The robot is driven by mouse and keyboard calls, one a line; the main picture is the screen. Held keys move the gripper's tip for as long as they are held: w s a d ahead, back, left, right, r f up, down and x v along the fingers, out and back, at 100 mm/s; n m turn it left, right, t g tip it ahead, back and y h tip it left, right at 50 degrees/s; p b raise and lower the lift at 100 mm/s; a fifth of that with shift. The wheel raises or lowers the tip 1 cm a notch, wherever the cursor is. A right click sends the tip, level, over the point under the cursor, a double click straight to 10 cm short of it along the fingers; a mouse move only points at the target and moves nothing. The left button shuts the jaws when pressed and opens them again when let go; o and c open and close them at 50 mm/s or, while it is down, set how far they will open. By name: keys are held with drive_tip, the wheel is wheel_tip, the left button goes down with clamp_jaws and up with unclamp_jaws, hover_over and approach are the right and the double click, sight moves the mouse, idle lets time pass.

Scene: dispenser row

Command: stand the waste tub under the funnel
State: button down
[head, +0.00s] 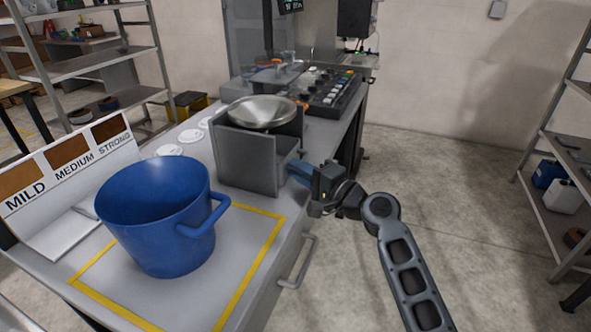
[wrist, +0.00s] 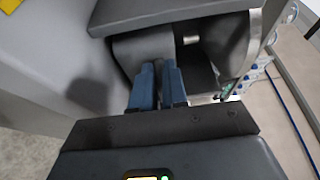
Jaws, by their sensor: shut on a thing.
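A shallow metal funnel (head: 262,110) sits on top of a grey open-sided stand (head: 245,158) on the counter. My gripper (head: 298,172) reaches in from the right at the stand's open side. In the wrist view its blue fingers (wrist: 160,85) are closed with a thin grey wall between them. That wall belongs to a rounded dark grey vessel (wrist: 142,50), which I take for the waste tub. It is beneath the stand's top, with a bright metal piece (wrist: 190,40) above its opening. Its base is hidden, so I cannot tell whether it rests on the counter.
A large blue bucket with a side handle (head: 158,215) stands in a yellow-outlined square at the counter's front. A colour card (head: 70,165) stands to its left. A button panel (head: 330,92) is behind the stand. A drawer handle (head: 298,262) juts from the counter.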

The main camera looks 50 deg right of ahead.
drive_tip(key=shift+w+a+f+b, duration=0.15)
drive_tip(key=shift+w+f+b, duration=0.2)
drive_tip(key=shift+w, duration=0.2)
drive_tip(key=shift+r, duration=0.1)
drive_tip(key=c, duration=1.1)
unclamp_jaws()
drive_tip(key=shift+c, duration=0.2)
drive_tip(key=s+b, duration=0.2)
drive_tip(key=s, duration=1)
drive_tip(key=shift+a, duration=0.2)
